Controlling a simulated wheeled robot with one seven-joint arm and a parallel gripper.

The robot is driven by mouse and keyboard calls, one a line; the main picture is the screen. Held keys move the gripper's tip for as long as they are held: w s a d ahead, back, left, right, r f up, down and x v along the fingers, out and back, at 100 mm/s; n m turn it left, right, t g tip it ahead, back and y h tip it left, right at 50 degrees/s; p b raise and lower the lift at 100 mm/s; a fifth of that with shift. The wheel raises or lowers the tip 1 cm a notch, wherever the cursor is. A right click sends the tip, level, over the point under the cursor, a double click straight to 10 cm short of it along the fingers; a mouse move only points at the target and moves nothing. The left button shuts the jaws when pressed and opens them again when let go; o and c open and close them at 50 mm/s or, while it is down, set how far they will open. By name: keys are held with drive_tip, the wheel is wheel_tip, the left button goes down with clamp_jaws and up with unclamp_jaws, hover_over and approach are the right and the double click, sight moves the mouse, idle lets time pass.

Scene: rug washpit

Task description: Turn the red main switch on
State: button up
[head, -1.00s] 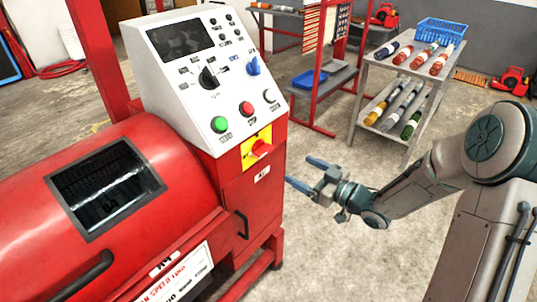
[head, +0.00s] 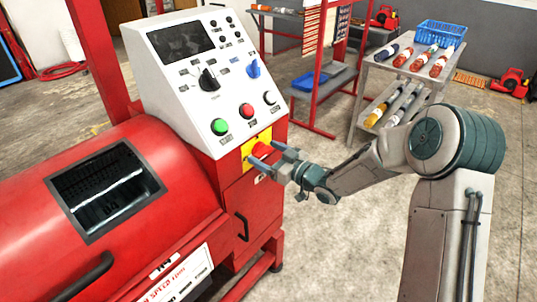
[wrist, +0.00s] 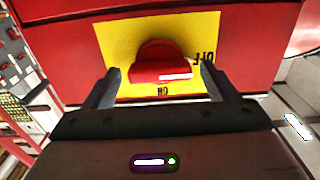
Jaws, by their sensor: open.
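The red main switch (wrist: 160,66) sits on a yellow plate (wrist: 118,40) on the front of the red machine. In the wrist view its grip bar lies sideways, with a white mark at the end near the OFF label (wrist: 203,57); the ON label (wrist: 163,91) is below it. In the head view the switch (head: 262,149) is partly covered by my gripper (head: 268,156). My gripper is open, its fingers in the wrist view (wrist: 158,84) left and right of the switch's lower part. Contact cannot be told.
The sloped panel (head: 190,70) above carries a green button (head: 220,127), a red button (head: 246,111) and several knobs. A black door handle (head: 242,227) is below the switch. A grey rack (head: 365,105) with rolled rugs stands behind; the floor between is clear.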

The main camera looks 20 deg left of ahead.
drive_tip(key=c, duration=1)
drive_tip(key=shift+m+p, duration=0.3)
drive_tip(key=shift+m, duration=0.2)
drive_tip(key=m+p, duration=0.2)
drive_tip(key=m, duration=0.1)
drive_tip(key=shift+d+r, duration=0.1)
drive_tip(key=m+p, duration=0.3)
drive_tip(key=m, duration=0.2)
drive_tip(key=shift+w, duration=0.15)
drive_tip(key=m+p, duration=0.1)
drive_tip(key=m, duration=0.1)
drive_tip(key=m+p, duration=0.1)
drive_tip(key=m, duration=0.1)
drive_tip(key=shift+f+m, duration=0.2)
drive_tip(key=shift+m, duration=0.2)
drive_tip(key=m+p, duration=0.1)
drive_tip(key=m, duration=0.3)
drive_tip(key=shift+f, duration=0.15)
drive_tip(key=shift+m, duration=0.3)
